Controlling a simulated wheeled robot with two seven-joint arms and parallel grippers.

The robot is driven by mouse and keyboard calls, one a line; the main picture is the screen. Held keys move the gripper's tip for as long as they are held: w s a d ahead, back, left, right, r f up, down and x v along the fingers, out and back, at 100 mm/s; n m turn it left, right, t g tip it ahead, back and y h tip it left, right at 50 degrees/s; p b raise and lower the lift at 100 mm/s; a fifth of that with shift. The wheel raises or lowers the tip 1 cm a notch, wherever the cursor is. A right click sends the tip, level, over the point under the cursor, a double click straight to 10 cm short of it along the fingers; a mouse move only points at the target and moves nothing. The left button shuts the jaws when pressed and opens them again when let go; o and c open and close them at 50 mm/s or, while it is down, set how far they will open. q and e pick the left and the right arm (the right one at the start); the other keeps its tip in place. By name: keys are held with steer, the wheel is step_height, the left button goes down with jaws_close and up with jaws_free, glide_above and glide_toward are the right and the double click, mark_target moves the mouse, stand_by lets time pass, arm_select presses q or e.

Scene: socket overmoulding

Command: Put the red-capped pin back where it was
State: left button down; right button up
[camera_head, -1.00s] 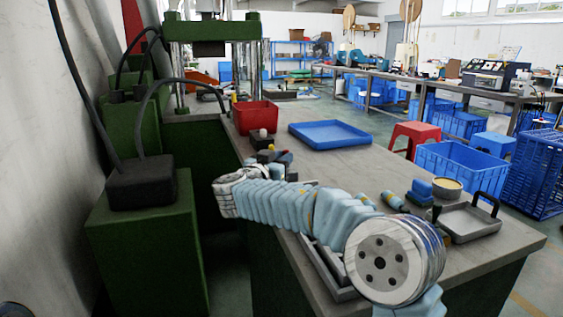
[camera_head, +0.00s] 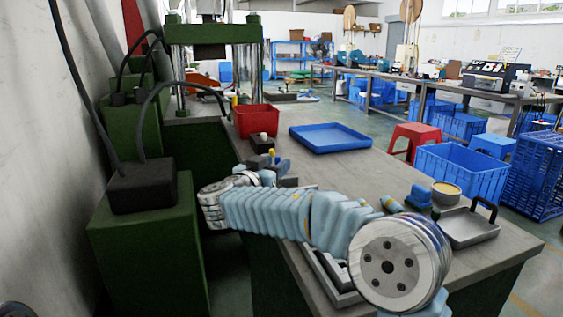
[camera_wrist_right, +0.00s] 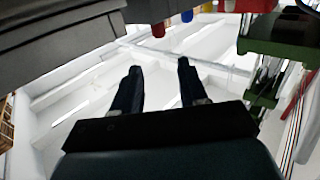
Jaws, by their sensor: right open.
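In the right wrist view, my right gripper (camera_wrist_right: 160,68) is open, with its two dark fingers apart and nothing between them. A red cap (camera_wrist_right: 158,30) shows beyond the fingertips, at the edge of a grey block (camera_wrist_right: 60,45). My left gripper is not in view.
A red bin (camera_head: 257,121) and a blue tray (camera_head: 330,138) stand on the bench (camera_head: 385,168). A metal tray (camera_head: 468,228), a round tin (camera_head: 446,190) and a blue object (camera_head: 420,194) lie right. A green press (camera_head: 212,34) stands behind.

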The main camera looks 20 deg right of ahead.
steer(key=b+v, duration=0.1)
steer(key=v, duration=0.7)
steer(key=shift+f, duration=0.1)
stand_by(1.0)
